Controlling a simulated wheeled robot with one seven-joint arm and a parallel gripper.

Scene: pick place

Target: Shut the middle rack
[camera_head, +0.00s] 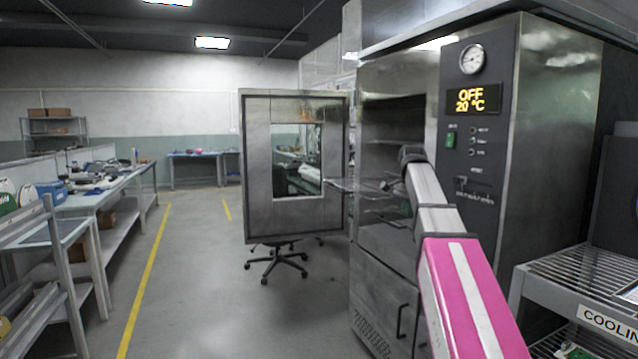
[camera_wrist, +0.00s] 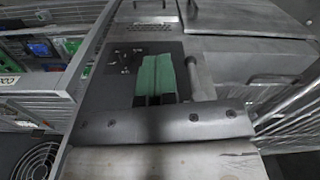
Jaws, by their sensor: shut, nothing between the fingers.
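The tall steel oven (camera_head: 480,180) stands at the right in the head view with its windowed door (camera_head: 258,170) swung wide open to the left. The middle rack (camera_head: 350,186) sticks out of the open chamber toward the door. Another rack level (camera_head: 395,142) shows higher inside the chamber. My arm reaches up across the oven front, and its dark end is beside the chamber opening, near the middle rack. In the wrist view my gripper (camera_wrist: 157,60) has its green fingers together with nothing between them. I cannot tell whether they touch the rack.
The oven display (camera_head: 474,99) reads OFF, 20 °C. A wire cooling rack (camera_head: 580,285) stands at the lower right, close to my arm. An office chair base (camera_head: 277,264) is behind the door. The floor (camera_head: 190,290) at left is clear beside the workbenches.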

